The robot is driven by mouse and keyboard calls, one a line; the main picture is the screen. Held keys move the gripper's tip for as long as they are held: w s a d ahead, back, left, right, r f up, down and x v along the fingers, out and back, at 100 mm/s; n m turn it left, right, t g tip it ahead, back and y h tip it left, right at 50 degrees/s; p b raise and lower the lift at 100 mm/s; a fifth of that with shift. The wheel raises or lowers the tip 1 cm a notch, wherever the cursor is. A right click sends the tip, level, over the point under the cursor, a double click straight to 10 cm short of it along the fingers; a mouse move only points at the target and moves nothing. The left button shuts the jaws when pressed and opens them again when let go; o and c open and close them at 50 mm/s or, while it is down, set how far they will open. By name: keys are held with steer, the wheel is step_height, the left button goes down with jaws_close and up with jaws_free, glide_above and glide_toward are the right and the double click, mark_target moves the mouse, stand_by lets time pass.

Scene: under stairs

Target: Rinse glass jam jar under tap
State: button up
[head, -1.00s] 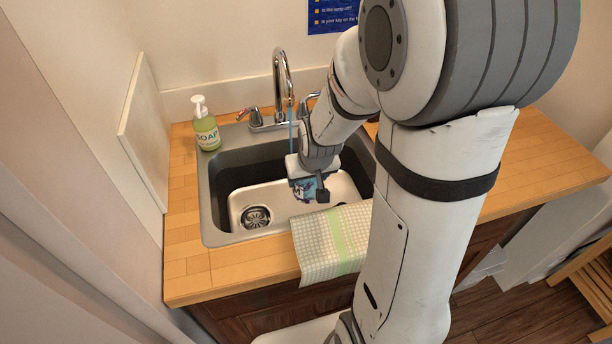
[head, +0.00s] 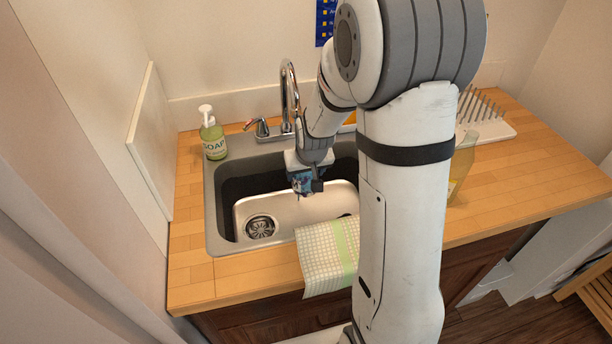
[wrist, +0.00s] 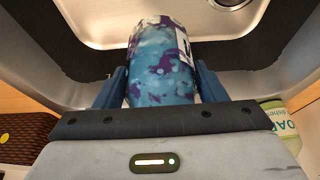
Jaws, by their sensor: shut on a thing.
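My gripper (head: 306,178) is over the sink basin, below and in front of the chrome tap (head: 290,95). In the wrist view its two blue fingers (wrist: 161,82) are shut on the sides of a rounded jar-like thing (wrist: 160,62) with a mottled blue and purple surface and a white label patch at its right. No clear glass shows on it. In the head view it is small and partly covered by my gripper. The spout end is close to my wrist and partly hidden. I cannot tell whether water is running now.
The white-bottomed sink (head: 290,208) has a drain at left. A green soap bottle (head: 213,140) stands behind left. A checked towel (head: 322,258) hangs over the front edge. A yellowish bottle (head: 462,168) and a drying rack (head: 485,118) are at right. The right counter is mostly bare.

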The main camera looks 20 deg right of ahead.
steer(key=w+f, duration=0.1)
steer(key=w, duration=0.5)
steer(key=shift+w+b, duration=0.2)
steer(key=shift+b, duration=0.15)
steer(key=shift+d+f, duration=0.1)
steer(key=shift+d, duration=0.2)
stand_by(0.7)
steer(key=shift+d, duration=0.3)
steer(key=shift+a+b, duration=0.3)
steer(key=shift+a, duration=0.3)
steer(key=shift+d, duration=0.3)
